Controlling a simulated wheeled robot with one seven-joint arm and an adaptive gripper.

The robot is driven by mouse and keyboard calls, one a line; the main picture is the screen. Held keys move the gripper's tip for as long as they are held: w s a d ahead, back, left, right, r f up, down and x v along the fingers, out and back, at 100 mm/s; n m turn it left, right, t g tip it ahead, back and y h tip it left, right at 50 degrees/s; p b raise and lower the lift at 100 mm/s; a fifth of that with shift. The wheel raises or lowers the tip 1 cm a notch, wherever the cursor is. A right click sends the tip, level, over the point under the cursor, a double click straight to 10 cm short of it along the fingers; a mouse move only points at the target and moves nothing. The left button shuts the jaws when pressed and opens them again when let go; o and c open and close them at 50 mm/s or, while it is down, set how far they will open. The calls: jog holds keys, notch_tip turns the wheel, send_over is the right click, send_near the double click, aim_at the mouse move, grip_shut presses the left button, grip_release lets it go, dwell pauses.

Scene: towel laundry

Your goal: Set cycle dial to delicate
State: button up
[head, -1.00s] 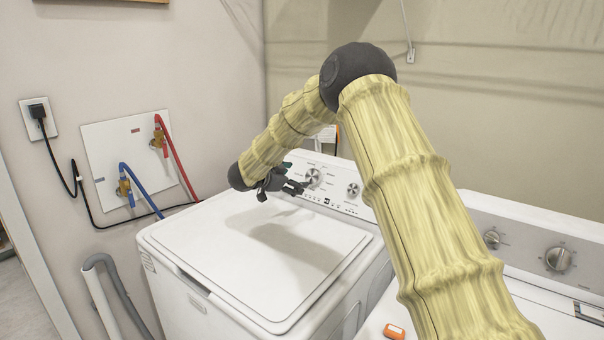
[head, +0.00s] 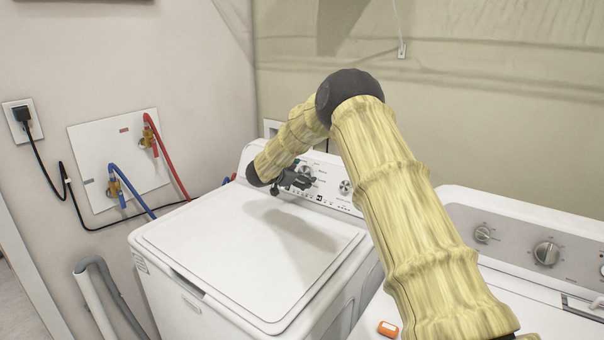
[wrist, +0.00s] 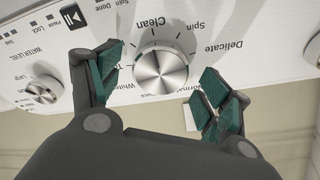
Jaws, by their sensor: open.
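The cycle dial (wrist: 161,70) is a round silver knob on the washer's white control panel (wrist: 255,22). In the wrist view, where the panel appears upside down, the word Delicate (wrist: 223,46) is printed to the right of the dial. The words Clean and Spin show above it. My gripper (wrist: 158,85) is open, with one green-padded finger on each side of the dial. I cannot tell whether either finger touches it. In the head view my gripper (head: 298,178) is at the panel and partly covers the dial.
A smaller water level knob (wrist: 42,90) is left in the wrist view. The closed washer lid (head: 250,255) is below my arm. A second machine with knobs (head: 546,252) and an orange object (head: 388,329) are at the right. Hoses (head: 125,180) hang on the left wall.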

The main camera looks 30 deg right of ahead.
jog(key=shift+w+d+f, duration=0.15)
jog(key=shift+w+f, duration=0.05)
jog(key=shift+f, duration=0.05)
jog(key=shift+s+r, duration=0.1)
jog(key=c, duration=1)
jog(key=shift+m+b, duration=0.3)
jog(key=shift+b, duration=0.05)
